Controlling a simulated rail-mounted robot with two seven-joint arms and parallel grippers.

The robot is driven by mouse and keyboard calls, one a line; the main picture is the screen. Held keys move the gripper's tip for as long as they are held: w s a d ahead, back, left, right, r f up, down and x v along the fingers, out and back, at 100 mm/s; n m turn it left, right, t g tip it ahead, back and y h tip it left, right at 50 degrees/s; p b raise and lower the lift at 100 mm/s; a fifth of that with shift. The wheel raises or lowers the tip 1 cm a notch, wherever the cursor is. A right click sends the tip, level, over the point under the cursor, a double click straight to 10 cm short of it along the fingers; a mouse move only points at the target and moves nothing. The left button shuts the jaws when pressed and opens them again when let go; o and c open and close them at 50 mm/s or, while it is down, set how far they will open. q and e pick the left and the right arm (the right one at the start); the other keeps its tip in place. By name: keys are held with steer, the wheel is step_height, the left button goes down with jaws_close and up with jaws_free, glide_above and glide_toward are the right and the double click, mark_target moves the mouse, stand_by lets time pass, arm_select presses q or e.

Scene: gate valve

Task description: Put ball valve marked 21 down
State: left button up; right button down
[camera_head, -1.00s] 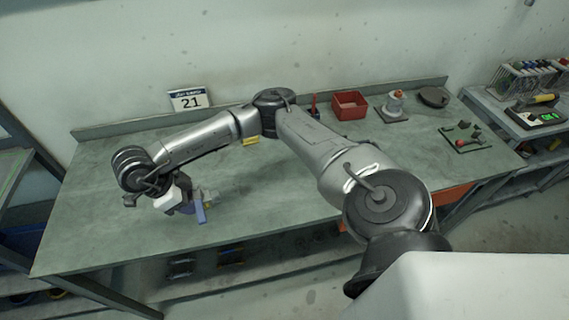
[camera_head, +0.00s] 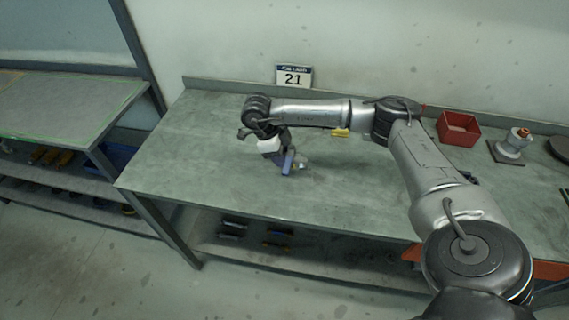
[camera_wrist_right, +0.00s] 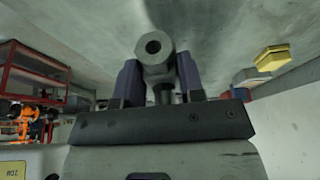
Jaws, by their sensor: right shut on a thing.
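The ball valve (camera_head: 301,164) is a small grey metal part at my right gripper (camera_head: 289,163), over the left half of the green-grey workbench (camera_head: 215,125). In the right wrist view the valve (camera_wrist_right: 153,48) shows a hexagonal end with a round bore. It sits between the two blue-purple fingers of my right gripper (camera_wrist_right: 158,75), which is shut on it. I cannot tell whether the valve touches the bench top. No marking shows on the valve itself. A sign reading 21 (camera_head: 293,77) stands at the bench's back edge. My left gripper is out of view.
A yellow block (camera_head: 340,132) lies behind my right forearm. A red bin (camera_head: 458,128) and a flanged part on a plate (camera_head: 510,146) stand farther right. A separate shelf unit (camera_head: 62,105) stands at left. The bench top left of and before the gripper is clear.

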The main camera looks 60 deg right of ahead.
steer(key=shift+w+d+f, duration=0.15)
steer(key=shift+d+f, duration=0.4)
steer(key=shift+d, duration=0.25)
steer(key=shift+f+b, duration=0.45)
steer(key=shift+f, duration=1.5)
steer(key=c, duration=1.2)
jaws_free()
steer(key=shift+f, duration=0.1)
steer(key=o, duration=0.5)
steer(key=shift+c, duration=0.2)
